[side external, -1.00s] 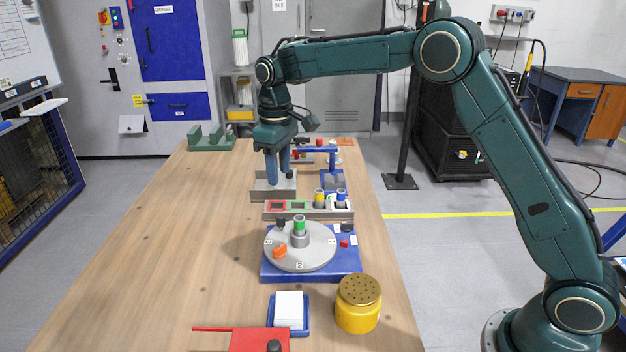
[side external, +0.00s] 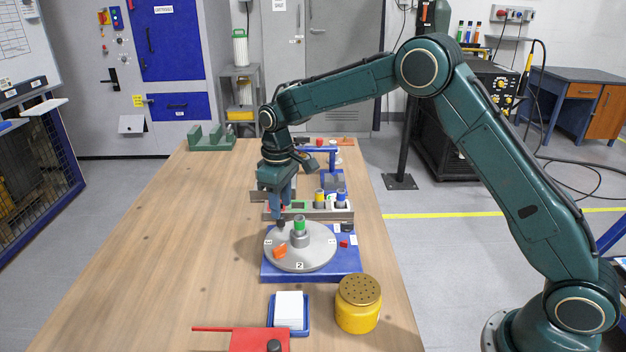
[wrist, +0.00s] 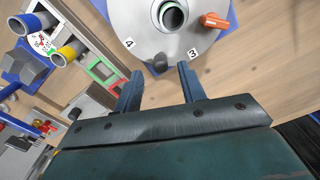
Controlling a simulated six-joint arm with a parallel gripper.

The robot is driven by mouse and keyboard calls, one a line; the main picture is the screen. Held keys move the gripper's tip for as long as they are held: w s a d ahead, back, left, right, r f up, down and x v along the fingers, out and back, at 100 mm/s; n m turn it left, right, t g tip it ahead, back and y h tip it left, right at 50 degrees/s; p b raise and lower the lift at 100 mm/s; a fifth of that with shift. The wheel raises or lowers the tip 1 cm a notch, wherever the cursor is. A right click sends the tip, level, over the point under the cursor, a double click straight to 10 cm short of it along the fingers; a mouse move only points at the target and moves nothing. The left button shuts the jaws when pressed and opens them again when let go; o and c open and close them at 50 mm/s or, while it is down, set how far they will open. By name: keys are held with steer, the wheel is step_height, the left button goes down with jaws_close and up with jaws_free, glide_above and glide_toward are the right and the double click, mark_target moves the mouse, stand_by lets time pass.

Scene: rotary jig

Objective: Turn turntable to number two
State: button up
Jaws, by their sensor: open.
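The grey round turntable (side external: 315,258) sits on a blue base (side external: 350,265). Its label 2 (side external: 299,266) is at the near edge and label 3 (side external: 268,241) at the left. A green-topped cylinder (side external: 299,224) stands in the grey hub at its centre. An orange piece (side external: 280,251) is on the left of the disc. A dark knob (wrist: 160,62) is at the disc's rim between labels 4 and 3 in the wrist view. My gripper (wrist: 158,76) is open, its two blue fingers either side of the knob, apart from it. The gripper also shows above the disc's far-left rim (side external: 279,215).
A rack with coloured cylinders (side external: 335,213) stands just behind the turntable. The table's left side is clear.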

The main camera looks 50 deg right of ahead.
steer(key=shift+f, duration=2.5)
jaws_close()
